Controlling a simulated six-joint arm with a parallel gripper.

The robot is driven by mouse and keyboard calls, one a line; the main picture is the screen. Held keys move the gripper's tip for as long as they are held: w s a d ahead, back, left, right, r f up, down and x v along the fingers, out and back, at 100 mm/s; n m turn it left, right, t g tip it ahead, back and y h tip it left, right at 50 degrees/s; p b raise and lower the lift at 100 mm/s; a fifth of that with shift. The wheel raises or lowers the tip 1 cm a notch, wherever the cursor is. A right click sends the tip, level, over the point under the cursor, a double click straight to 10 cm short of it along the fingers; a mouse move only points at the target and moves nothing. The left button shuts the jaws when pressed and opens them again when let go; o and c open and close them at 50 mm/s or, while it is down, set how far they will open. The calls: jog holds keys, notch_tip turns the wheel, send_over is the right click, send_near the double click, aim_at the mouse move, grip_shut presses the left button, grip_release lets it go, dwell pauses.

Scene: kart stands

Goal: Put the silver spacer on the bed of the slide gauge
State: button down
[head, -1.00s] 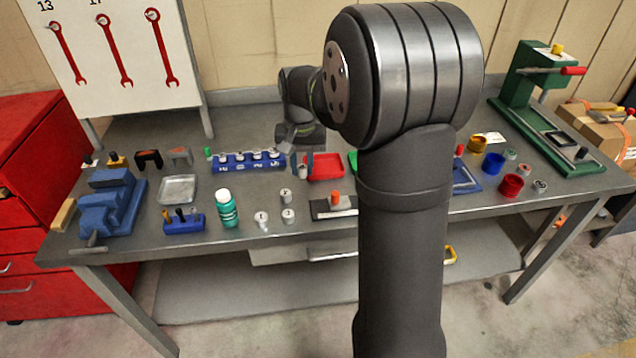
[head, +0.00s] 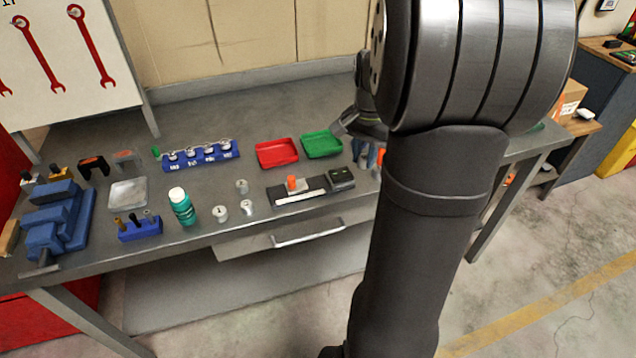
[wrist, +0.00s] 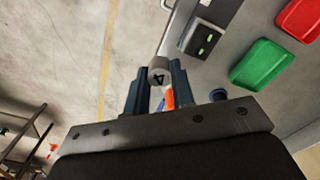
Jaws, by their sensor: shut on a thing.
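My gripper (head: 367,156) is at the right of the head view, partly hidden behind my arm. In the wrist view its dark blue jaws (wrist: 159,84) are shut on a silver spacer (wrist: 159,68), whose face bears a dark mark like a 4. The slide gauge (head: 318,189) lies near the bench's front edge, with a dark bed, a pale strip, an orange knob and a dark box at its right end. In the head view my gripper is above and right of that box. The box (wrist: 203,41) also shows in the wrist view, apart from the held spacer.
A red tray (head: 277,153) and a green tray (head: 321,145) lie behind the gauge. Loose silver cylinders (head: 247,208) and a green bottle (head: 181,206) stand to its left. A blue rack (head: 201,156) holds several silver pieces. Part of the bench is hidden by my arm.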

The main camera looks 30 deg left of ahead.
send_over(318, 184)
notch_tip(318, 184, down, 7)
jog(key=shift+d+r, duration=0.1)
jog(key=shift+f, duration=2.05)
jog(key=c, duration=1.2)
grip_release()
jog(key=shift+f, duration=0.15)
jog(key=shift+c, duration=0.2)
notch_tip(318, 184, up, 12)
jog(key=shift+r, duration=0.2)
jog(key=shift+f, duration=0.1)
jog(key=shift+f, duration=4.25)
jog(key=shift+f, duration=0.1)
